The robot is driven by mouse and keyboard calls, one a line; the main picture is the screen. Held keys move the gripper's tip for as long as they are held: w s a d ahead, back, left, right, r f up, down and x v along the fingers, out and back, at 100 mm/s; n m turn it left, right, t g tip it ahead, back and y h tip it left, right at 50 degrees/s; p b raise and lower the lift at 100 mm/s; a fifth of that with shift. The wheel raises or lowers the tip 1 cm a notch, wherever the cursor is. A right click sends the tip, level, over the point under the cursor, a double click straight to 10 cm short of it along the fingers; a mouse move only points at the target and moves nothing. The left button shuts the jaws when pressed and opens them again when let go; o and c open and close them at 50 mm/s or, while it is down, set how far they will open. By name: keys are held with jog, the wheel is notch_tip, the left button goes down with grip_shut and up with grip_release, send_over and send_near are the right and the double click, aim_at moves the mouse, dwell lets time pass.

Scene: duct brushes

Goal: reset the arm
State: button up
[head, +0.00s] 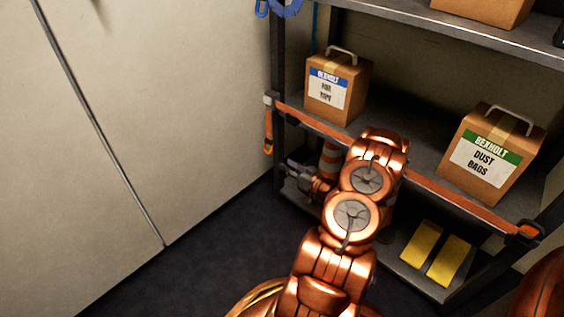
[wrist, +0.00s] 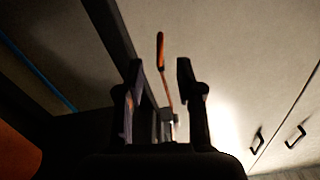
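My copper-coloured arm reaches forward in the head view, toward the left post of a shelf rack. My gripper (head: 294,172) is at that post, below the middle shelf's front edge, partly hidden by the wrist. In the wrist view my gripper (wrist: 160,75) has its two dark fingers well apart, with nothing held between them. An orange-handled strap end (wrist: 160,50) shows beyond the fingers, in line with the gap. It also hangs at the left post in the head view (head: 268,138), apart from the gripper.
The shelf rack (head: 415,150) carries a blue-labelled box (head: 337,88) and a green-labelled "Dust Bags" box (head: 490,155). An orange strap (head: 450,198) crosses the front. Yellow pieces (head: 436,253) lie low at right. Floor (head: 195,265) at left is clear.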

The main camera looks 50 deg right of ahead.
jog(key=shift+s, duration=0.45)
dwell(0.4)
